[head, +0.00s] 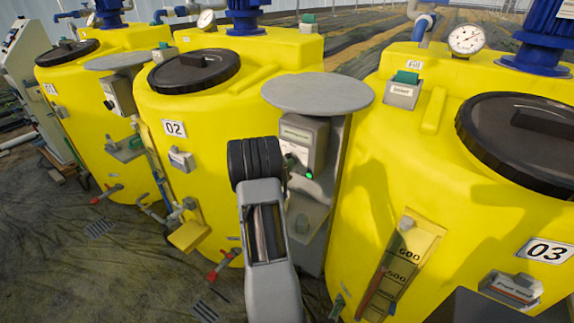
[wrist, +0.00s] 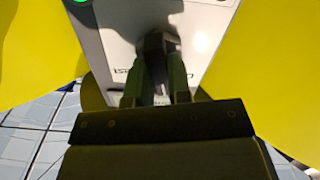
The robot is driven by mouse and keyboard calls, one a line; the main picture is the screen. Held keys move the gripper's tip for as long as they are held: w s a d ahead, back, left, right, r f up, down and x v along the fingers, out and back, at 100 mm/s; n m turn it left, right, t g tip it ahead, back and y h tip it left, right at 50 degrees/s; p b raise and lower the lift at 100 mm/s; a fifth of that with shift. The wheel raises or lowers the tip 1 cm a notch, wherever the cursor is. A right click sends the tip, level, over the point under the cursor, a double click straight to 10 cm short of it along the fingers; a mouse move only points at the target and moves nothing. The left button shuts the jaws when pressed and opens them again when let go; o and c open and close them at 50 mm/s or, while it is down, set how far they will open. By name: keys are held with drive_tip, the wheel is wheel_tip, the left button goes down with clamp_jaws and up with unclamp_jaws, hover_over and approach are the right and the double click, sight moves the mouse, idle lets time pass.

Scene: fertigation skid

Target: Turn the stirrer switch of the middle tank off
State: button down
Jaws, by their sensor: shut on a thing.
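The middle tank (head: 185,150), yellow and labelled 02, stands between two like tanks in the head view. A grey switch box (head: 303,140) sits on a grey post between tanks 02 and 03, under a round grey cover. Its green lamp (head: 309,175) is lit; the lamp also shows at the top left of the wrist view (wrist: 80,2). My gripper (wrist: 157,70) is at the box's pale front plate (wrist: 205,22), shut on a small dark switch knob (wrist: 157,43). The fingers hide most of the knob, so I cannot tell which way it points.
Tank 03 (head: 450,150) stands close on the right, with a level gauge (head: 400,265). The round grey cover (head: 318,93) overhangs the box. A smaller grey box (head: 182,160) and a yellow bracket (head: 189,236) stick out from tank 02. Floor is open at the lower left.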

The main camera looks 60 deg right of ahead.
drive_tip(key=n, duration=0.5)
drive_tip(key=shift+n+p, duration=0.4)
idle(0.4)
drive_tip(key=c, duration=1.1)
unclamp_jaws()
drive_tip(key=shift+o, duration=0.2)
drive_tip(key=shift+a, duration=0.1)
drive_tip(key=a+b, duration=0.2)
drive_tip(key=a, duration=1.1)
drive_tip(key=shift+a, duration=0.4)
